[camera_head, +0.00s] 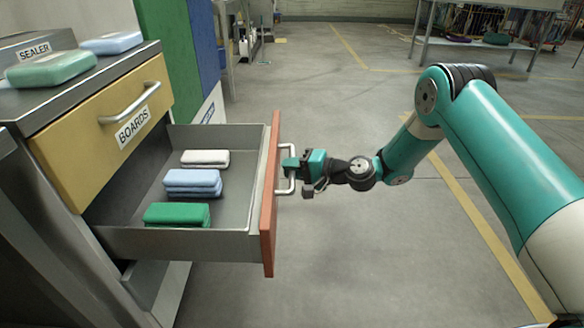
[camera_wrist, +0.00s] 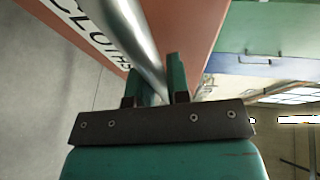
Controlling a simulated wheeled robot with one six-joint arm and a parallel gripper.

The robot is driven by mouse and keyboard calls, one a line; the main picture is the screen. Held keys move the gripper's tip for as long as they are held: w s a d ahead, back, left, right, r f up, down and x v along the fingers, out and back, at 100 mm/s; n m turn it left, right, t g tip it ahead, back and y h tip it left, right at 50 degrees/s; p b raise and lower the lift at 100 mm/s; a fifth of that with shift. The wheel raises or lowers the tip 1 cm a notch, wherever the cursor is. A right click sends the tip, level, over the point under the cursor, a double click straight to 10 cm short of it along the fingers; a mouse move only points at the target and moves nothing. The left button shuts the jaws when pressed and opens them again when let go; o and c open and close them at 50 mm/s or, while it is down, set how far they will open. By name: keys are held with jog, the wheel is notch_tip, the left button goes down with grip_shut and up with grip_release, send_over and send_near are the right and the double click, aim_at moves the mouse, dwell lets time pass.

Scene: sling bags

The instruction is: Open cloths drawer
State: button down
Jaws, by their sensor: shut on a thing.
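The cloths drawer (camera_head: 268,200) has a red-orange front and stands pulled out from the cabinet in the head view. White (camera_head: 205,158), blue (camera_head: 192,181) and green (camera_head: 177,214) folded cloths lie inside it. My gripper (camera_head: 291,168) is at the outer side of the drawer front, shut on the drawer's metal handle (camera_head: 286,148). In the wrist view the handle (camera_wrist: 125,30) runs down between the two fingers (camera_wrist: 160,88), and part of the label (camera_wrist: 95,35) reading "CLOTHS" shows on the red-orange front.
A yellow drawer (camera_head: 105,125) labelled BOARDS is closed above. Green (camera_head: 50,69) and light blue (camera_head: 112,43) folded items lie on the cabinet top by a SEALER label (camera_head: 34,50). The floor (camera_head: 340,260) right of the drawer is clear. A table (camera_head: 480,45) stands far back.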

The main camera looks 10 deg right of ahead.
jog(key=c, duration=1.1)
grip_release()
jog(key=shift+d, duration=0.1)
jog(key=p+v, duration=0.2)
jog(key=v, duration=1.5)
jog(key=shift+s+p, duration=0.2)
jog(key=shift+p, duration=0.2)
jog(key=shift+r, duration=0.1)
